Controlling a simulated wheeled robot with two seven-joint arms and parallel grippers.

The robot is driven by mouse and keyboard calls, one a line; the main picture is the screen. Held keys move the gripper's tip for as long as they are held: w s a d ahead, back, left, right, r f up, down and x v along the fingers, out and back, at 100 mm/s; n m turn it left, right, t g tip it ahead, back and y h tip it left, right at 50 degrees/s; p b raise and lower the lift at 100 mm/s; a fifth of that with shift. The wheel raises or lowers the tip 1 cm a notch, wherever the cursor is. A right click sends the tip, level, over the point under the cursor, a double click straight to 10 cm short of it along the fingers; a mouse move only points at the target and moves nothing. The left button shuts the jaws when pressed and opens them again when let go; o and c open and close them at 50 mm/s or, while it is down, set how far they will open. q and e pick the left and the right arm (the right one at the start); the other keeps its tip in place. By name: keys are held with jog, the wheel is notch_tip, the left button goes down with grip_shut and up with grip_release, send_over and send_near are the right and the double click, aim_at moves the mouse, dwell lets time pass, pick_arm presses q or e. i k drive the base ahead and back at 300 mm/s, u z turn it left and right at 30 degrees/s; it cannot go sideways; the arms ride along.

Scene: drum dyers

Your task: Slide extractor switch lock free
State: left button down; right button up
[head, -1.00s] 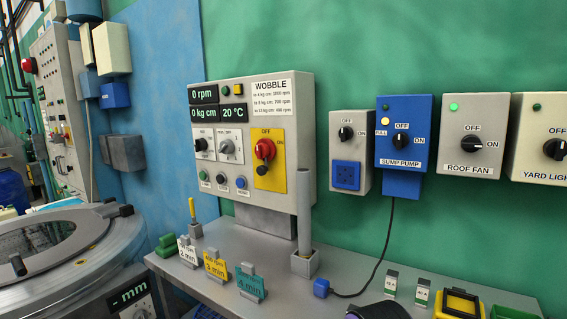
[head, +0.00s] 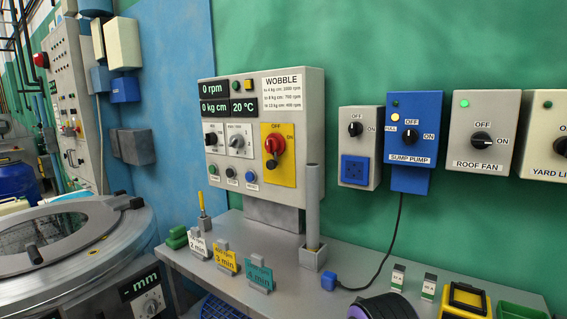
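The extractor control panel (head: 241,147) is a grey box on the green wall, headed WOBBLE and showing 0 rpm, 0 kg cm and 20 °C. Its red rotary switch (head: 275,145) sits on a yellow plate (head: 289,168) marked OFF and ON. A small dark piece, possibly the lock (head: 271,164), shows at the lower edge of the red knob; its exact shape is too small to tell. Two smaller selector knobs and a row of push buttons are to the left. Neither of my grippers is in view.
A grey bench (head: 225,285) below holds several minute cards, a grey tube in a holder (head: 312,215), a blue plug (head: 328,281) and a dark spool (head: 383,307). A round-lidded drum machine (head: 65,245) stands left. Sump pump (head: 412,140) and roof fan (head: 481,135) switch boxes are right.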

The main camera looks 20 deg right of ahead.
aim_at(271, 164)
jog(key=u, duration=2.2)
jog(key=i, duration=2.05)
jog(key=z, duration=3.95)
jog(key=i, duration=1.65)
